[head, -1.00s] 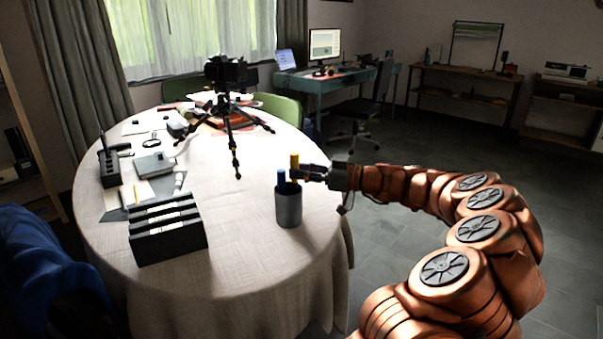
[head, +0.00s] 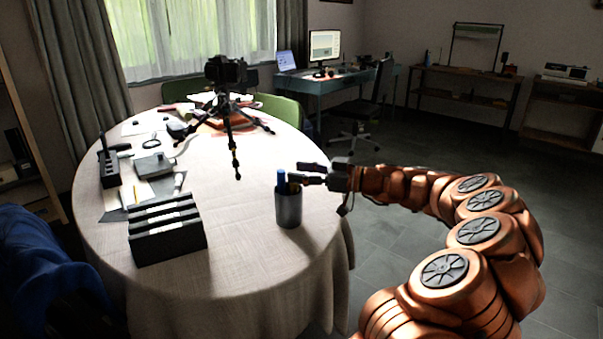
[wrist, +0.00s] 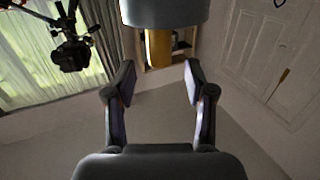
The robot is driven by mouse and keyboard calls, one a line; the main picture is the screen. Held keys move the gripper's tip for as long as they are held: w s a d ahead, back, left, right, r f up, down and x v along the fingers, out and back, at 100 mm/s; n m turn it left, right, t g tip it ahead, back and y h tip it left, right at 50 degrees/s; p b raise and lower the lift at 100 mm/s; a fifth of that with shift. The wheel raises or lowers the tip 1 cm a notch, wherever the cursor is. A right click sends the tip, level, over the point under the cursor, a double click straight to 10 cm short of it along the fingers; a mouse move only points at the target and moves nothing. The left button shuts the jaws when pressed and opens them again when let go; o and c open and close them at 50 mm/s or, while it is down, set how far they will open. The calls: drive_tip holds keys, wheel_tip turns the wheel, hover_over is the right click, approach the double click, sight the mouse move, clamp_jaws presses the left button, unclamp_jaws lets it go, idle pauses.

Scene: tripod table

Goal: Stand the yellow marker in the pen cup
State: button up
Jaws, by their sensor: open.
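The grey pen cup (head: 289,210) stands upright near the table's right edge. A blue marker (head: 281,181) sticks out of it. The yellow marker (wrist: 158,48) shows in the wrist view, reaching out of the cup (wrist: 165,10), which appears inverted there; the marker's lower part is hidden by the cup. In the wrist view the fingertips (wrist: 158,75) are to either side of the marker's line, with a gap on each side.
A black file rack (head: 167,230) stands at the table's front left. A camera on a tripod (head: 226,100) stands at the back. A dark pen block (head: 109,169) and papers lie at the left. The cloth (head: 225,215) between rack and cup is clear.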

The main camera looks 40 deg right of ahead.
drive_tip(key=v, duration=1.2)
drive_tip(key=shift+a, duration=0.1)
idle(0.7)
